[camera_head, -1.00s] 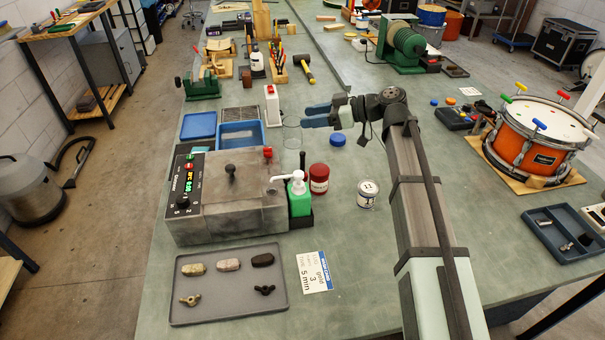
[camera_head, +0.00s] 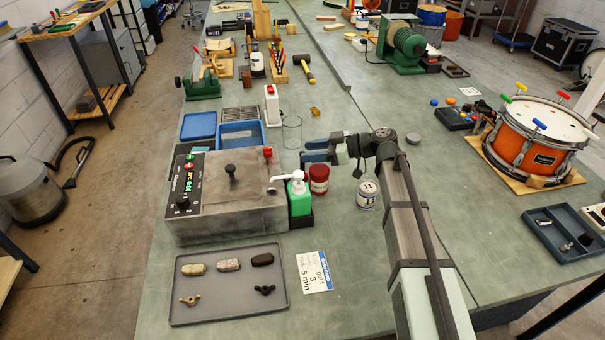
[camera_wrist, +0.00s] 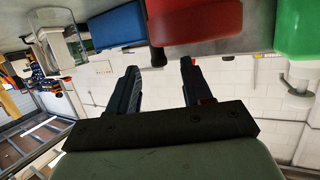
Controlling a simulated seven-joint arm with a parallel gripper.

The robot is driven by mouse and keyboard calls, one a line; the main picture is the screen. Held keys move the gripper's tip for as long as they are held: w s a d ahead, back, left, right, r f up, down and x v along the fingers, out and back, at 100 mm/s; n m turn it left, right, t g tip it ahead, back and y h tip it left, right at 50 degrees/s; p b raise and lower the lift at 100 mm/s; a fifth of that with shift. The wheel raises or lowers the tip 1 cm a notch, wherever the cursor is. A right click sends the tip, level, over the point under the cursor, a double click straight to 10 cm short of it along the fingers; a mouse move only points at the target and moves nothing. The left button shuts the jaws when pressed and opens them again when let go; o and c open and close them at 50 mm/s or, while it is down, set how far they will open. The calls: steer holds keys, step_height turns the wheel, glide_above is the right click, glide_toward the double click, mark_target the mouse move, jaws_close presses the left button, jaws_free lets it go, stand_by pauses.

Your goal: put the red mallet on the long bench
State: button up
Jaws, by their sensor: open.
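I cannot make out a red mallet for certain in either view. My gripper (camera_head: 306,156) is open over the bench, just behind the red jar (camera_head: 319,179) and right of the clear beaker (camera_head: 291,132). In the wrist view my gripper (camera_wrist: 160,75) shows two parted dark fingers with nothing between them. The red jar (camera_wrist: 195,20) shows beyond the fingertips there.
A grey tray (camera_head: 230,303) holds small parts in front. An orange drum (camera_head: 530,150) stands at right. Bench between can and drum is mostly clear.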

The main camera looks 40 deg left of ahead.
mark_target(302, 167)
steer(key=shift+f+x, duration=0.1)
steer(key=shift+x, duration=1.2)
steer(key=shift+f+x, duration=0.15)
steer(key=shift+x, duration=1.2)
steer(key=shift+d, duration=0.1)
jaws_close()
